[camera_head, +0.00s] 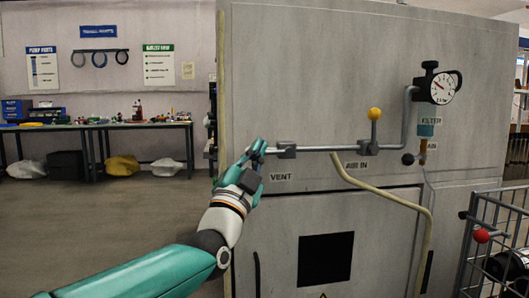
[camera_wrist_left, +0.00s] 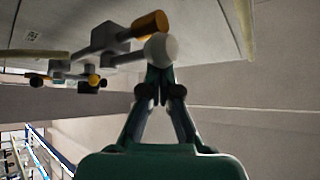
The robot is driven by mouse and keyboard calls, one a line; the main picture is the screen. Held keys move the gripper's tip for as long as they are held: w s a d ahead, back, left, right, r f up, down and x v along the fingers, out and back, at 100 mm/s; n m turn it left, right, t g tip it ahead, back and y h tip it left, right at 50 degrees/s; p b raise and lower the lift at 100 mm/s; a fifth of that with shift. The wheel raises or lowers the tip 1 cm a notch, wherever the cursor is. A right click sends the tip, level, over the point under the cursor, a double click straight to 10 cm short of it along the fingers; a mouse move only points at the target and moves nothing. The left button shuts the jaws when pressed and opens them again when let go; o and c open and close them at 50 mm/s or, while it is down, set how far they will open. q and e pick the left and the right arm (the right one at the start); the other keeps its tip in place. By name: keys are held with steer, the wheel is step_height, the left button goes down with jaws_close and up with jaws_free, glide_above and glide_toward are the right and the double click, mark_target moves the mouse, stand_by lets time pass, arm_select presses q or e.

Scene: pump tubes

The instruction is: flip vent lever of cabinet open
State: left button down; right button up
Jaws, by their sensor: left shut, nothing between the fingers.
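The grey cabinet (camera_head: 300,70) fills the middle of the head view. The vent valve (camera_head: 287,150) sits at the left end of its horizontal pipe, above the VENT label (camera_head: 281,177). My left gripper (camera_head: 258,150) is just left of that valve, shut and empty, and covers the vent lever there. In the left wrist view, the vent lever's pale ball knob (camera_wrist_left: 161,48) is just beyond the shut fingertips (camera_wrist_left: 154,88), beside a brass-coloured pipe end (camera_wrist_left: 151,25). The lever looks roughly in line with the pipe. I cannot tell whether the fingers touch the knob. My right gripper is out of view.
The AIR IN valve's lever (camera_head: 374,125) stands upright with a yellow knob. A pressure gauge (camera_head: 440,87) and a filter (camera_head: 426,130) are at right. A pale hose (camera_head: 400,198) hangs across the cabinet front. A wire trolley (camera_head: 485,250) stands at lower right. Open floor lies left.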

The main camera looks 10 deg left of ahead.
arm_select(q)
steer(key=shift+w+f, duration=0.15)
steer(key=shift+f, duration=0.1)
step_height(320, 180, up, 3)
steer(key=s+d+p, duration=0.2)
steer(key=d+v, duration=0.1)
steer(key=v, duration=0.8)
steer(key=shift+f, duration=0.35)
